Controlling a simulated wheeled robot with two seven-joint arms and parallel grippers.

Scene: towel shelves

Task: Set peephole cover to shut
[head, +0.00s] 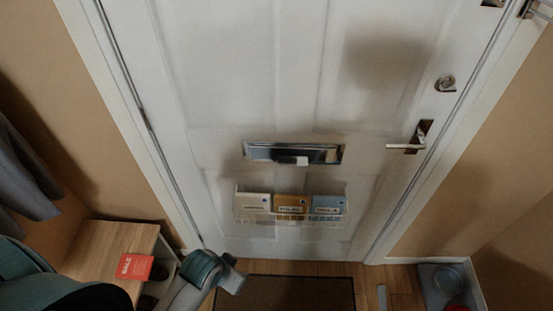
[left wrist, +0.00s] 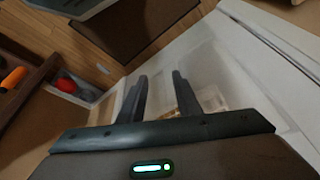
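The white door (head: 245,80) fills the middle of the head view. Its top lies outside the picture, and I see no peephole or peephole cover in either view. My left arm shows at the bottom left of the head view, but its fingertips cannot be made out there. In the left wrist view my left gripper (left wrist: 160,92) has two dark fingers standing apart with nothing between them. A pale panel, apparently the door (left wrist: 262,75), lies beyond the fingers. My right gripper is in neither view.
The door has a letter slot (head: 262,151), a lever handle (head: 405,146), a round lock (head: 446,83) and a basket of cards (head: 290,217). A wooden bench (head: 105,245) with a red sale card (head: 134,267) stands left. A grey tray (head: 435,275) lies right, a dark mat (head: 285,291) below.

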